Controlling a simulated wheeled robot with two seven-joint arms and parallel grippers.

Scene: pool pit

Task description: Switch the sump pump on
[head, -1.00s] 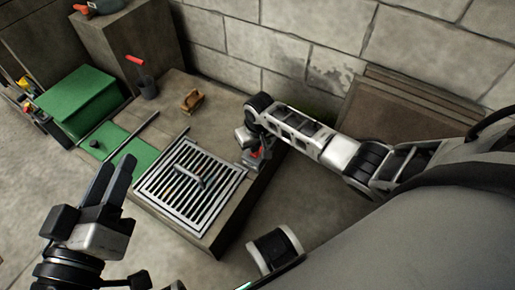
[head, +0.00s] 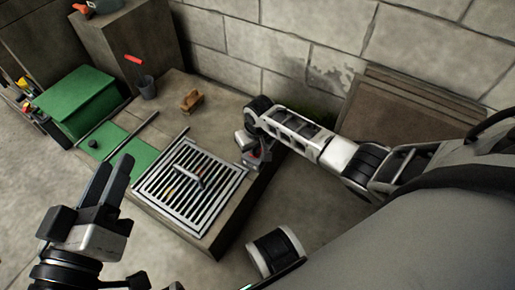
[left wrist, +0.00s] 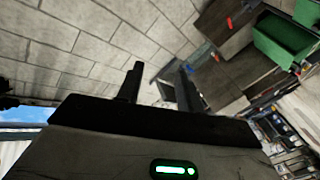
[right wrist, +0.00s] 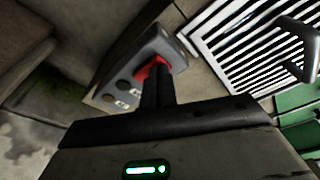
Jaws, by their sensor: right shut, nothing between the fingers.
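A grey switch box (right wrist: 125,78) with a red switch part (right wrist: 156,70) shows in the right wrist view. Its face has dark round spots and small pale labels too small to read. My right gripper (right wrist: 155,72) is shut and empty, its fingertips at the red part, seemingly touching it and hiding some of it. In the head view the right gripper (head: 257,157) is down at the box, beside the grate's right corner, and covers most of the box. My left gripper (head: 114,162) is open and empty, raised at the lower left; its fingers (left wrist: 160,75) stand apart.
A metal grate (head: 218,215) with a handle-like object (head: 189,176) on it lies left of the box. A brush (head: 190,101), a grey cup (head: 147,87) and a green crate (head: 78,100) stand beyond. Brown boards (head: 410,120) lean at the block wall (head: 300,50).

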